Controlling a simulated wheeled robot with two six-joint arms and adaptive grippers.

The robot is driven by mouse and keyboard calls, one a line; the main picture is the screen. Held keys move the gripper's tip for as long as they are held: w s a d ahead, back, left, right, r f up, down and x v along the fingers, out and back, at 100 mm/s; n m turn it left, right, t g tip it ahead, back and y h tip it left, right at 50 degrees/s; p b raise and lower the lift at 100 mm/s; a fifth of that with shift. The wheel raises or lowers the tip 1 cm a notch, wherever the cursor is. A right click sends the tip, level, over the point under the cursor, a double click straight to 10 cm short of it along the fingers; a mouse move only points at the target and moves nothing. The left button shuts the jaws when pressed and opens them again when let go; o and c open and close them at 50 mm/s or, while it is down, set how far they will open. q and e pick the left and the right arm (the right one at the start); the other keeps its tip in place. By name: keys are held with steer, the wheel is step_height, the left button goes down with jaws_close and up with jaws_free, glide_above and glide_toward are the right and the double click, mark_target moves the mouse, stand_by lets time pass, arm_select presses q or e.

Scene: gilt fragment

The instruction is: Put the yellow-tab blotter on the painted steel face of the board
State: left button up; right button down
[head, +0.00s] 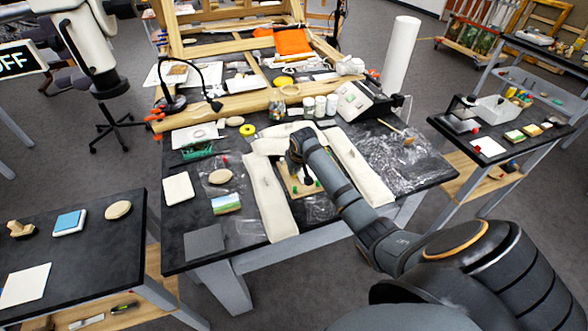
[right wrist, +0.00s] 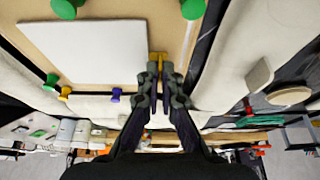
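My right gripper (right wrist: 160,82) points down over a tan board (right wrist: 115,12) carrying a flat white panel (right wrist: 85,48), which looks like its painted steel face. In the right wrist view its fingers are close together on a thin edge-on piece with a yellow end (right wrist: 157,60), which looks like the yellow-tab blotter. The piece is just beside the panel's edge; I cannot tell whether it touches the board. In the head view the right gripper (head: 308,179) is small and partly hidden by my arm, which also covers much of the board (head: 291,183). My left gripper is out of view.
Green pins (right wrist: 64,8), a yellow pin (right wrist: 65,93) and a purple pin (right wrist: 116,94) stand on or around the board. Pale padded strips (head: 268,193) flank it. A sponge-like block (head: 226,203) and a dark square (head: 205,243) lie left. Crumpled clear film (head: 395,155) lies right.

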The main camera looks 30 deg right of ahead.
steer(key=c, duration=1.4)
jaws_free()
steer(key=shift+c, duration=0.2)
steer(key=v, duration=1.2)
